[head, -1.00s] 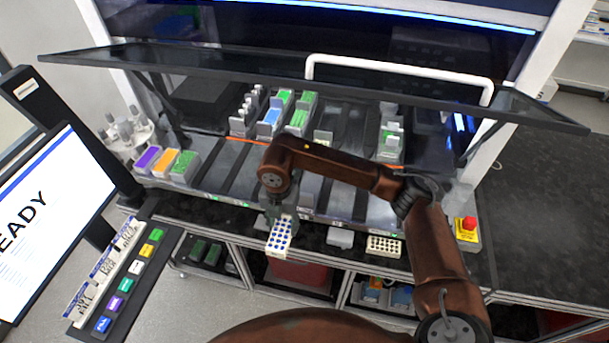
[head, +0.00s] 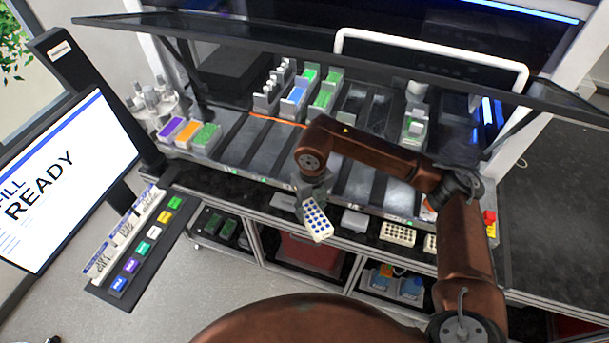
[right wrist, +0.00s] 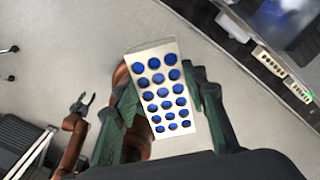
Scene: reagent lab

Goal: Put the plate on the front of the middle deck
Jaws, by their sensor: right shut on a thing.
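The plate (head: 317,222) is a small white block with rows of blue round wells. My right gripper (head: 313,190) is shut on it and holds it tilted in the head view, in front of the deck's front edge. In the right wrist view the plate (right wrist: 160,92) sits between the two green fingers of my right gripper (right wrist: 163,100), above the floor. The deck (head: 262,140) is a grey, laned surface under the raised glass hood. My left gripper (right wrist: 82,103) shows small at the left of the right wrist view, its fingers apart and empty.
Green and blue racks (head: 295,97) stand on the deck's left part; another rack (head: 413,128) stands right. Purple, orange and green boxes (head: 187,132) are at its left end. A white well block (head: 397,233) lies on the lower ledge. Several central lanes are bare.

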